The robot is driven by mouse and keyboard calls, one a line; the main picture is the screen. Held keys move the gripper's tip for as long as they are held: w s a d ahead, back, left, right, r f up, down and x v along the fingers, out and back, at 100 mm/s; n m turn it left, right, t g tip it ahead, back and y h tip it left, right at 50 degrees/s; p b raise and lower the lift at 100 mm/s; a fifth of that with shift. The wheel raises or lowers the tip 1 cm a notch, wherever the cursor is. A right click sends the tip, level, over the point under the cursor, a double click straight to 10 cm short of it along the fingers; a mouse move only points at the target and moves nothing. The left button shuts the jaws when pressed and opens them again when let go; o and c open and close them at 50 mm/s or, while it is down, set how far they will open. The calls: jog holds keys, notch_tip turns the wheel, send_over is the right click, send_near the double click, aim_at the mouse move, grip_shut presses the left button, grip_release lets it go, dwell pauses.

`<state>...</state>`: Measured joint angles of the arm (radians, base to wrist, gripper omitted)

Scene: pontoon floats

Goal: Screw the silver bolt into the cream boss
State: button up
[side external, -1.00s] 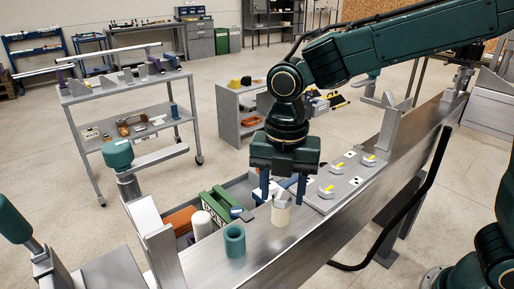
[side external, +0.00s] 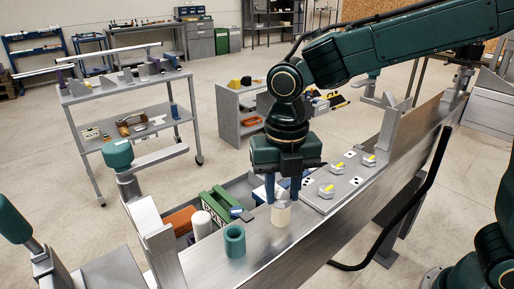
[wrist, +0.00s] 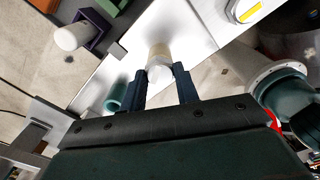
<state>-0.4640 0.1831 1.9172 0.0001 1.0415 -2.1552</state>
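The cream boss (side external: 281,217) stands upright on the metal bench, below my gripper (side external: 282,200). The silver bolt (wrist: 160,73) sits at the top of the boss, between my fingertips; how deep it is in the boss is hidden. In the wrist view, my gripper (wrist: 160,78) has one finger close against each side of the bolt head and appears shut on it. The boss (wrist: 158,50) shows just beyond the bolt in that view.
A teal cylinder (side external: 235,241) stands near the boss. A grey plate with yellow-marked silver blocks (side external: 326,191) lies to the right. A bin behind holds a green box (side external: 217,205), a white cylinder (side external: 202,225) and an orange item (side external: 180,220). The bench front is clear.

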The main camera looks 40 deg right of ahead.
jog(key=m, duration=0.3)
jog(key=shift+m, duration=0.4)
jog(key=m, duration=0.3)
jog(key=shift+m, duration=0.4)
jog(key=m, duration=0.4)
jog(key=shift+m, duration=0.5)
jog(key=m, duration=0.2)
jog(key=shift+m, duration=0.4)
jog(key=m, duration=0.6)
jog(key=shift+f+m, duration=0.1)
jog(key=shift+m, duration=1.2)
